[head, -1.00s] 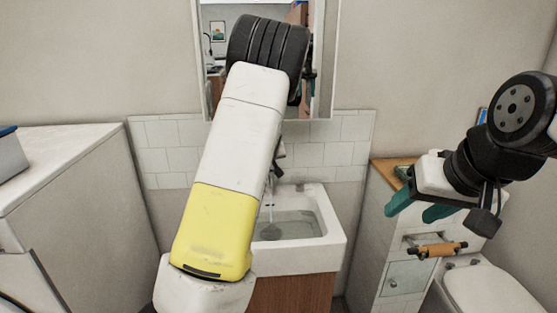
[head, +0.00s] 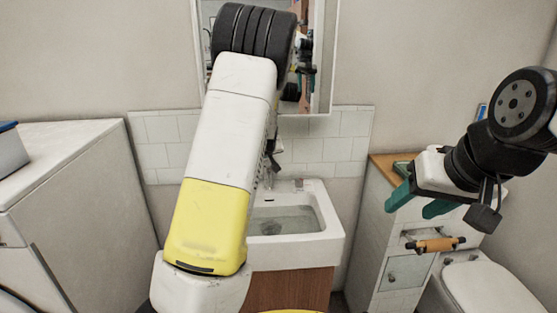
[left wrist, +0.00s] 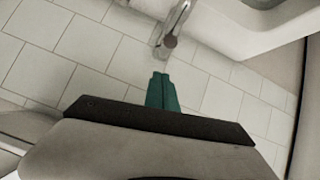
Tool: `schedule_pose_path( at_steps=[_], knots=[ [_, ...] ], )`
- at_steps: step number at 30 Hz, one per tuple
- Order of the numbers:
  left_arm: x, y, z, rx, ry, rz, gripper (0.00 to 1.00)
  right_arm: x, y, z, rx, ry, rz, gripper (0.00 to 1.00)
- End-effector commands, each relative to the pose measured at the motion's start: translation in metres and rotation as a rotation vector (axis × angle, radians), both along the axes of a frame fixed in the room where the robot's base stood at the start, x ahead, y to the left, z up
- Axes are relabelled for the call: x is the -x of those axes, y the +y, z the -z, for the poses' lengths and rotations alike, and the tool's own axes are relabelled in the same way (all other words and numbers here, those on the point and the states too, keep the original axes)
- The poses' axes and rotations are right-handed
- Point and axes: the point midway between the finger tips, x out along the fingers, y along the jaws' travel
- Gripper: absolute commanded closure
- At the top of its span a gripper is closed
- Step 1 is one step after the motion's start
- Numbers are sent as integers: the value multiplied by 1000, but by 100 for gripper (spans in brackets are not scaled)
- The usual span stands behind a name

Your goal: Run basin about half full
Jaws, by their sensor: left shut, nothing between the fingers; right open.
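The white sink basin (head: 335,238) stands below the mirror, with my left arm across its left side. Grey, shallow-looking water (head: 287,222) shows inside; its exact depth is hard to judge. The faucet is mostly hidden by my left arm in the head view. In the left wrist view a metal faucet part (left wrist: 176,24) is at the top, just beyond my left gripper (left wrist: 162,76). Its teal fingers are shut together, empty, and apart from the metal. My right gripper (head: 421,203) is open and empty, right of the basin.
A toilet (head: 490,290) is at the lower right. A white counter (head: 65,155) is at left.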

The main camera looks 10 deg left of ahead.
Motion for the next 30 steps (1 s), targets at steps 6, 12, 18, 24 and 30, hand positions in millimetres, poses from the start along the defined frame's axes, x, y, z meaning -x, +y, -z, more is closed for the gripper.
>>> schedule_pose_path(
  at_steps=[6, 12, 18, 24, 30],
  knots=[
    [30, -7, -27, 2, -10, 3, 100, 0, 0, 0, 0, 0, 0, 45],
    [63, -14, -41, 2, -12, 3, 100, 0, 0, 0, 0, 0, 0, 45],
    [80, -17, -49, 0, -12, 2, 100, 0, 0, 0, 0, 0, 0, 45],
    [93, -18, -49, 26, 7, 5, 100, 0, 0, 0, 0, 0, 0, 45],
    [143, -36, -54, 177, 123, 87, 100, 0, 0, 0, 0, 0, 0, 45]
  ],
)
